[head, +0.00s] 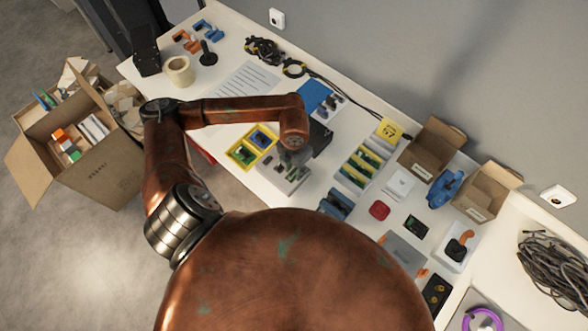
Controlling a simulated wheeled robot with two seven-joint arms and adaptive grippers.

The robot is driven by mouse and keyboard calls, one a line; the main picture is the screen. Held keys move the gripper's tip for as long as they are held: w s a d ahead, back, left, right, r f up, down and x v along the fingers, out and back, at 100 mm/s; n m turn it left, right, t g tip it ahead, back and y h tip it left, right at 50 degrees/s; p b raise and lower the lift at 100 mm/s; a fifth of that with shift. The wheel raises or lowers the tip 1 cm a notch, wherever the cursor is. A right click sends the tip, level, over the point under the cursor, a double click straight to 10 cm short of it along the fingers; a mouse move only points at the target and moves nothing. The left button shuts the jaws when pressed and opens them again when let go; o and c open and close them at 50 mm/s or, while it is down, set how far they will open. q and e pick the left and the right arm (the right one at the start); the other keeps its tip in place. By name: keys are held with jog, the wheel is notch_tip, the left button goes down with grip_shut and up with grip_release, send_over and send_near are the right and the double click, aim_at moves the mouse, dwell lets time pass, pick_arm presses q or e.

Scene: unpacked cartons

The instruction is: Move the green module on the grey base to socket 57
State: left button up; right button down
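My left gripper (291,160) points down at the end of the copper arm, over a light grey base (296,182) near the table's front edge. The fingers are small and partly hidden, so I cannot tell whether they are open or shut. No green module shows clearly on the base; the wrist and gripper cover part of it. A yellow sign reading 57 (389,131) stands at the back end of a rack (361,166) with yellow, green and dark strips. My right gripper is not in view.
A yellow tray (240,160) with green and blue parts lies left of the base. A black box (320,137) stands behind the gripper. Open cartons (429,146) stand right of the rack. A red item (379,210) lies in front. A large copper part of mine blocks the lower middle.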

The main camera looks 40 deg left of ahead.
aim_at(294, 170)
pick_arm(q)
notch_tip(294, 170, up, 12)
dwell(0.5)
dwell(1.4)
